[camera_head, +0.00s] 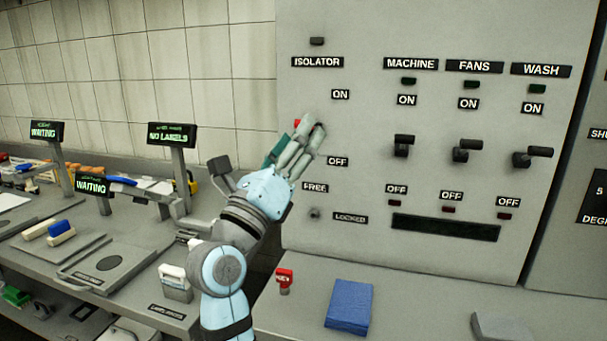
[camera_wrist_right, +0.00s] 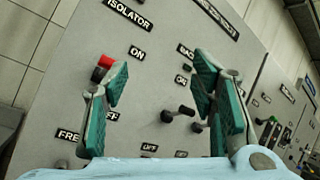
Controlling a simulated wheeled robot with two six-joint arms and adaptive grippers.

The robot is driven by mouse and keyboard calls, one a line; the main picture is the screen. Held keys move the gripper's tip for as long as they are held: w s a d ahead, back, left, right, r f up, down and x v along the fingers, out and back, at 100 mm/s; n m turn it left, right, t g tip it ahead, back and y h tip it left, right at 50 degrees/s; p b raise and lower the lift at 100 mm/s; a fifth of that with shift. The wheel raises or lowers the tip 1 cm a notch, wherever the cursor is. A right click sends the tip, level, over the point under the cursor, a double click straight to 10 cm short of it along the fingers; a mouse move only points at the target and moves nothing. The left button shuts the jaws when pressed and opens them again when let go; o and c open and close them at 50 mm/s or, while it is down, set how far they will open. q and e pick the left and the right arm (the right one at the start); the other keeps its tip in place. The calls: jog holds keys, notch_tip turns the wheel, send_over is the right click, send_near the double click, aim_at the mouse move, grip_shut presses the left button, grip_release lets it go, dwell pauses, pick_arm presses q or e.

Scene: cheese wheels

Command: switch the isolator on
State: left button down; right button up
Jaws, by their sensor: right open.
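The isolator's red-tipped handle (camera_head: 297,122) is on the grey panel (camera_head: 365,110), between its ON label (camera_head: 340,94) and OFF label (camera_head: 338,160), mostly hidden by my right gripper. In the right wrist view the red tip (camera_wrist_right: 105,61) and black part sit beside the left finger, partly behind it. I cannot tell whether they touch. My right gripper (camera_head: 297,144) is open in front of the panel; in the wrist view its green-padded fingers (camera_wrist_right: 160,80) stand wide apart with no object between the pads. My left gripper is not in view.
MACHINE (camera_head: 402,145), FANS (camera_head: 464,150) and WASH (camera_head: 530,157) switches are right of the isolator. A FREE/LOCKED knob (camera_head: 315,213) is below. A red tagged item (camera_head: 285,280) and blue block (camera_head: 349,305) lie on the counter. Display posts (camera_head: 172,135) stand left.

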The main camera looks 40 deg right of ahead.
jog(key=w+d+m+y+p, duration=0.1)
jog(key=w+d+y+p, duration=0.2)
jog(key=w+d, duration=0.2)
jog(key=w+d+m+t+y+p, duration=0.1)
jog(key=w+d+m+y+p, duration=0.1)
jog(key=w+d+y+p, duration=0.1)
jog(key=shift+w+d+y, duration=0.7)
jog(key=shift+w+d, duration=0.2)
jog(key=shift+d, duration=0.1)
grip_shut()
